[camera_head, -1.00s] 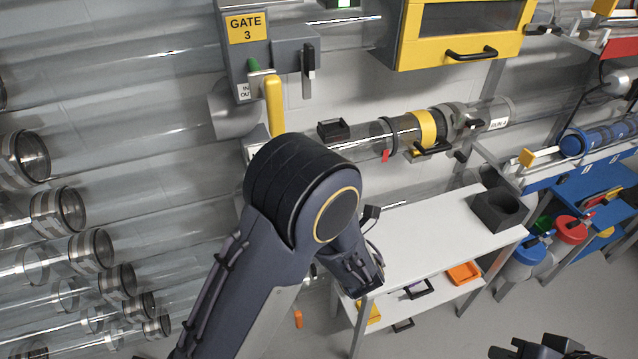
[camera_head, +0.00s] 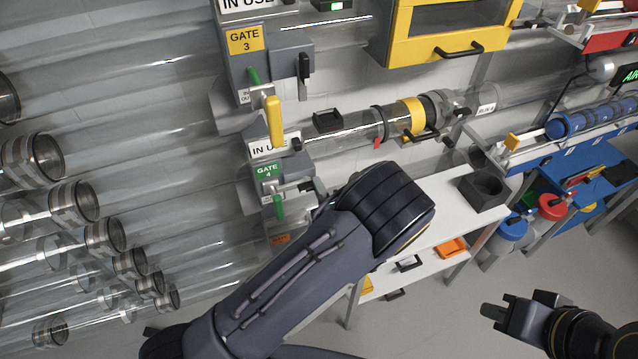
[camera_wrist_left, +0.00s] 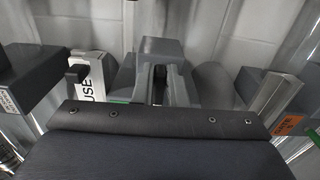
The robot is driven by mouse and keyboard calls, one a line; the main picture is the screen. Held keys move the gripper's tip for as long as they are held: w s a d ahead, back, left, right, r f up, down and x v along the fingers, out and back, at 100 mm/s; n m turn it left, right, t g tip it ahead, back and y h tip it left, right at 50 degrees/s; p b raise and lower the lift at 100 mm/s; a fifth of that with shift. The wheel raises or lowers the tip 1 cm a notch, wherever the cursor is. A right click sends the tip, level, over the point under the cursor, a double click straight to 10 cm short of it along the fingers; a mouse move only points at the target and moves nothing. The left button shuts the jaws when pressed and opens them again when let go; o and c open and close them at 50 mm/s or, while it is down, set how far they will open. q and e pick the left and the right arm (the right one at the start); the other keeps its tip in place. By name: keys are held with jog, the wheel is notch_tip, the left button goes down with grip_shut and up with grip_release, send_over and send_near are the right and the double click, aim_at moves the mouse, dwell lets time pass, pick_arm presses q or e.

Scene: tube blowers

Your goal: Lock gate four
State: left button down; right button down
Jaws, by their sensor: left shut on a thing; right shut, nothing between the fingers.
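Gate four is a grey housing with a green label (camera_head: 268,170) in the head view, below gate three. An "IN USE" sign (camera_head: 262,149) sits on its top, and a green handle (camera_head: 279,207) hangs below the label. My left gripper (camera_head: 318,190) is at the right side of this housing, mostly hidden behind my wrist. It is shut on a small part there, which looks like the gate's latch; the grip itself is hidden. The left wrist view shows a grey slotted block (camera_wrist_left: 160,50) straight ahead. My right gripper (camera_head: 497,314) is shut and empty at lower right, over the floor.
A clear tube with a yellow collar (camera_head: 411,118) runs to the right. A white table (camera_head: 440,215) stands beyond my left wrist. Open clear tube ends (camera_head: 100,235) line the left.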

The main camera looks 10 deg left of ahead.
pick_arm(q)
jog(key=shift+f+m, duration=0.15)
jog(key=shift+m, duration=0.15)
jog(key=c, duration=1.5)
grip_release()
jog(key=shift+o, duration=0.2)
jog(key=b+v, duration=0.1)
jog(key=v, duration=0.6)
jog(key=shift+s+d, duration=0.25)
jog(key=shift+s, duration=0.1)
